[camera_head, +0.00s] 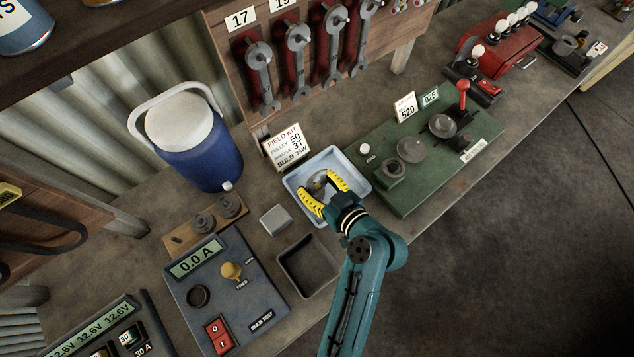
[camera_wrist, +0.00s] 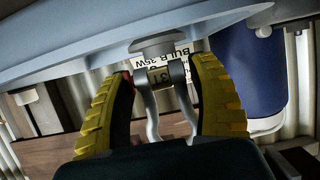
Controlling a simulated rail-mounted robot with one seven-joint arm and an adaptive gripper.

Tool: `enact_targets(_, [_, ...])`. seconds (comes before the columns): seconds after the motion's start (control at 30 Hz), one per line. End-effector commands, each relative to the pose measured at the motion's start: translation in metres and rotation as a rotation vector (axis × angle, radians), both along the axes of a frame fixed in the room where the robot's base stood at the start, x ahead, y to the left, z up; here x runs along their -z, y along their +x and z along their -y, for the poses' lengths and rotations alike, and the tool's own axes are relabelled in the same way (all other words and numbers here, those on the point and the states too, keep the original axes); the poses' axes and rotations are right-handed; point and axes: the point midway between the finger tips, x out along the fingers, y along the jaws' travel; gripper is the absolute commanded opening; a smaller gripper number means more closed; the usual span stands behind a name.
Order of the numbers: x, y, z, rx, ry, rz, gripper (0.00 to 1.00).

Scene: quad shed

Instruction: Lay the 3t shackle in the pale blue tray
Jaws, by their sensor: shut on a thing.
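The pale blue tray (camera_head: 346,160) stands on the bench in front of the field kit card. My gripper (camera_head: 317,181), with yellow ribbed fingers, is over the tray in the head view. In the wrist view, my gripper (camera_wrist: 163,88) is shut on a grey metal shackle (camera_wrist: 187,100), whose two legs and cross pin show between the fingers. The tray's pale wall (camera_wrist: 60,48) spans the top of that view, close to the shackle. I cannot tell whether the shackle touches the tray. My fingers partly hide the tray's inside in the head view.
The field kit card (camera_head: 287,147) stands behind the tray. A blue cooler (camera_head: 205,155) is at left, a green board (camera_head: 455,150) with fittings at right. A small grey box (camera_head: 275,220), a dark open bin (camera_head: 308,266) and a bulb test panel (camera_head: 225,297) sit nearer.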

Motion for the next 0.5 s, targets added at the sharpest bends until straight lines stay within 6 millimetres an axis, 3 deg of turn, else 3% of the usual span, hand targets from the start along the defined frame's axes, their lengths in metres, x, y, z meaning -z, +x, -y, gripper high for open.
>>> enact_targets(0.13, [0.0062,0.0002,0.0000,0.000,0.000,0.001,0.21])
enact_targets(0.17, [0.0049,-0.0001,0.0000,0.000,0.000,0.000,0.68])
enact_targets(0.27, [0.0046,-0.0002,-0.0001,0.000,0.000,0.000,0.87])
enact_targets(0.5, [0.0046,-0.0002,-0.0001,0.000,-0.001,-0.001,0.89])
